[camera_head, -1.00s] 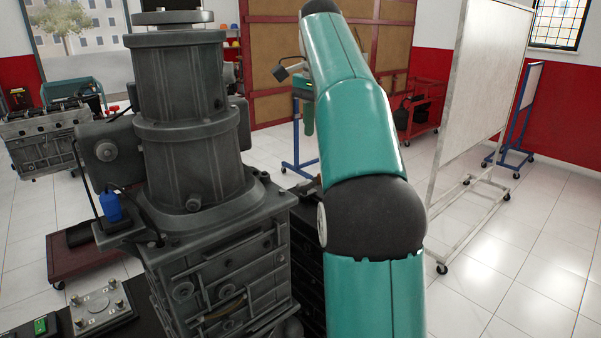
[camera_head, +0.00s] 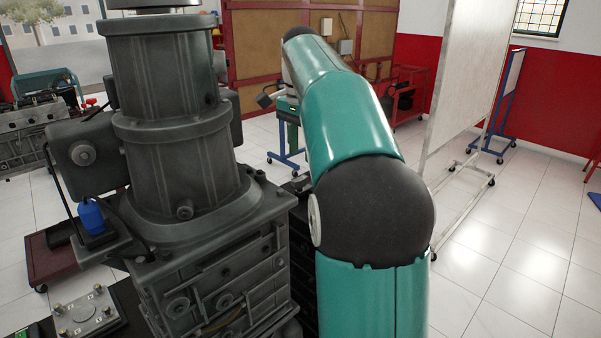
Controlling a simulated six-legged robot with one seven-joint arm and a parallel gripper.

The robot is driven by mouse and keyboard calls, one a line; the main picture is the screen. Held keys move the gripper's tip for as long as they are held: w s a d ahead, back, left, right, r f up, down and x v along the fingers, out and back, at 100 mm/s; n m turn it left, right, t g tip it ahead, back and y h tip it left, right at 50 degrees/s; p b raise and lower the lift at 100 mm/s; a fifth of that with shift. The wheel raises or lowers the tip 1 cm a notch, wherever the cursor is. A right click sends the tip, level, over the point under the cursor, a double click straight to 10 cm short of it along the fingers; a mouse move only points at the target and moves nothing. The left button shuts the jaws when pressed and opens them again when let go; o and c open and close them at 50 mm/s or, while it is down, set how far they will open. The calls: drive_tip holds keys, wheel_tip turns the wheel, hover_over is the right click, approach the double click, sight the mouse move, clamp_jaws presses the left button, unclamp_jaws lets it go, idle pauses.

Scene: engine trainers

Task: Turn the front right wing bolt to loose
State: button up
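A pale metal plate (camera_head: 85,314) lies at the bottom left, on a dark surface beside the large grey engine unit. Several small knobs stand near its corners; they may be the wing bolts, but they are too small to tell which way any is turned. My teal arm rises through the middle of the view, bends at a dark joint and reaches away from me.
The tall grey engine unit (camera_head: 170,105) stands close, left of my arm. A small blue bottle (camera_head: 91,217) sits on its left ledge. A dark red cart (camera_head: 52,262) is behind it on the left. A whiteboard (camera_head: 470,75) stands at the right. The tiled floor at the right is open.

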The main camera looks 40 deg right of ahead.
sight(301, 177)
wheel_tip(301, 177, down, 7)
drive_tip(key=shift+r, duration=0.1)
drive_tip(key=shift+w, duration=0.1)
clamp_jaws()
